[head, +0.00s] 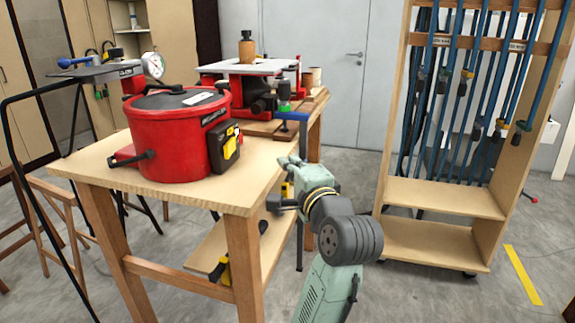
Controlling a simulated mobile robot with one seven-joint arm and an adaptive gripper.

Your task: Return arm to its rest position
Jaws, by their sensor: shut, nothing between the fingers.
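My arm rises from the bottom of the head view beside the right edge of the workbench (190,196). It is pale green with dark grey joints and a yellow ring. My gripper (272,203) is the small dark part at its end, pointing left near the bench's front right corner. It is shut and holds nothing. The fingertips are small, and I cannot tell whether they touch the bench.
A red pot (172,138) stands on the bench. A red machine (250,85) stands behind it. A wooden rack (440,238) with several blue clamps stands at right. Floor between bench and rack is clear.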

